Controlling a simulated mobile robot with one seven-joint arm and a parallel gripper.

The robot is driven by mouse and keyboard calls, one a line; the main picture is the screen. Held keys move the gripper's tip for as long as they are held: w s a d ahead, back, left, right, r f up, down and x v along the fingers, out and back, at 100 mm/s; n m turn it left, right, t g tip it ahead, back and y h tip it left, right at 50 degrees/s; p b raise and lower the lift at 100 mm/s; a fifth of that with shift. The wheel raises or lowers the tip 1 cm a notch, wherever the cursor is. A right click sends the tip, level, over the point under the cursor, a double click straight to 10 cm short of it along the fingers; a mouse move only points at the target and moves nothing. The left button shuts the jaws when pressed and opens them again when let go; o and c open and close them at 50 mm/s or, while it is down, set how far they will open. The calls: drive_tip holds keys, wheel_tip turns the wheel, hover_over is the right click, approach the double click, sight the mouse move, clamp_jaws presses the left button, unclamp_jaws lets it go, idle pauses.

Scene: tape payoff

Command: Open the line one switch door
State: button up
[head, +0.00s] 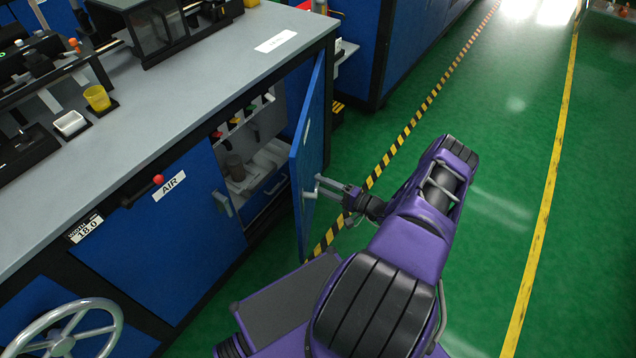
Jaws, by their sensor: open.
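The blue switch door (307,150) is hinged at the right side of the cabinet and stands swung well out from it. Behind it the compartment (250,150) is exposed, with a row of coloured switches (237,121) and pale trays inside. My gripper (318,187) is open at the outer face of the door, with its fingertips at a grey handle (309,194). I cannot tell whether the fingers touch the handle. My purple arm reaches in from the lower right.
A blue panel labelled AIR (168,185) with a red knob is left of the opening. A handwheel (66,335) is at lower left. Green floor (500,210) to the right is clear.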

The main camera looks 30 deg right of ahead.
drive_tip(key=v, duration=1.5)
drive_tip(key=shift+s+d, duration=0.15)
drive_tip(key=shift+s, duration=0.05)
drive_tip(key=shift+r, duration=0.1)
